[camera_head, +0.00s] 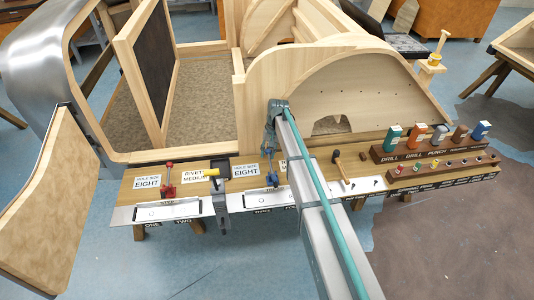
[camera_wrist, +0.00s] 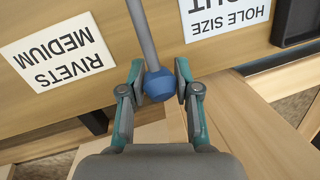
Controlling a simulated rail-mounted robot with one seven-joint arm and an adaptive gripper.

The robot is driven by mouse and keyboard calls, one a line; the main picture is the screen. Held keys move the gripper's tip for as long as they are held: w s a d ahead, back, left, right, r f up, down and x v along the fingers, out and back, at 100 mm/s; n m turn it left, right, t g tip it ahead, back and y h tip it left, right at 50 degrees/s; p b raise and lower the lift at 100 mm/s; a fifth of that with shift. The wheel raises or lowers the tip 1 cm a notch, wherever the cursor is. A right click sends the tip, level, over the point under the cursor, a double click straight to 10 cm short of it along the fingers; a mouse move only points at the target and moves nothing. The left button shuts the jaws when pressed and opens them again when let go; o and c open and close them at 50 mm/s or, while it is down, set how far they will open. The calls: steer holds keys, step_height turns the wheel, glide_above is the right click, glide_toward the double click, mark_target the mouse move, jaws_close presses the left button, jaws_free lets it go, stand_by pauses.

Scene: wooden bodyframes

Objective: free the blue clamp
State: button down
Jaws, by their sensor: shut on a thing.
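The blue clamp (camera_head: 271,180) stands on the workbench at the metal plate marked with a label, right of the "HOLE SIZE EIGHT" card. My gripper (camera_head: 268,148) is over the upper part of this clamp, and my arm hides some of the area to its right. In the wrist view, my gripper (camera_wrist: 160,72) has its two fingers on either side of a blue faceted knob (camera_wrist: 158,84) on a grey rod, closed on it. The clamp's lower part is out of the wrist view.
A red clamp (camera_head: 168,180) and a yellow-handled tool (camera_head: 211,172) stand to the left. A curved wooden frame (camera_head: 300,62) rises close behind my gripper.

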steer(key=shift+b+x, duration=0.3)
steer(key=shift+x, duration=0.5)
steer(key=shift+d, duration=0.25)
steer(key=c, duration=0.8)
jaws_free()
steer(key=shift+w, duration=0.1)
steer(key=shift+r, duration=0.15)
steer(key=v, duration=0.7)
steer(key=shift+r, duration=0.1)
